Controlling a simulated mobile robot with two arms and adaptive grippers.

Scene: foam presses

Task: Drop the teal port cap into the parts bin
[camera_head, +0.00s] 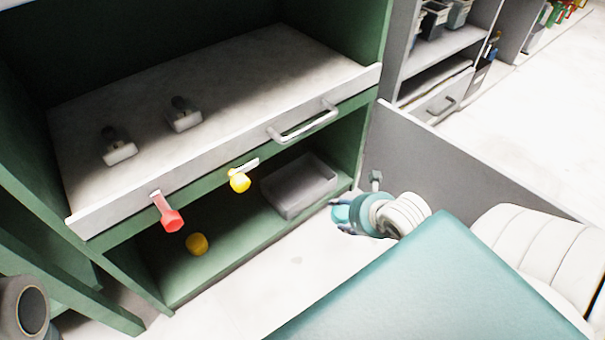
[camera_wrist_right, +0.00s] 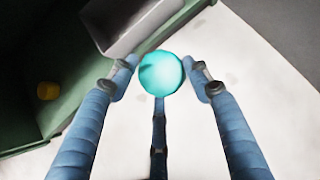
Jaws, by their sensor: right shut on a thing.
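The teal port cap (camera_wrist_right: 161,73) is a round, glossy piece between the fingertips in the right wrist view. My right gripper (camera_head: 345,215) is shut on it, with blue fingers (camera_wrist_right: 161,82) around its sides and below. In the head view the fingers partly hide the cap. The grey parts bin (camera_head: 312,197) stands on the green lower shelf, to the left of the gripper. Its wall also shows at the top of the right wrist view (camera_wrist_right: 130,36), just beyond the cap. The cap appears outside the bin, over the pale floor. My left gripper is not in view.
A yellow cap (camera_head: 197,244) lies on the lower shelf (camera_head: 180,285). Red (camera_head: 172,220) and yellow (camera_head: 239,181) knobs stick out below the drawer front (camera_head: 215,158) above the bin. A grey panel (camera_head: 440,160) stands behind my right gripper.

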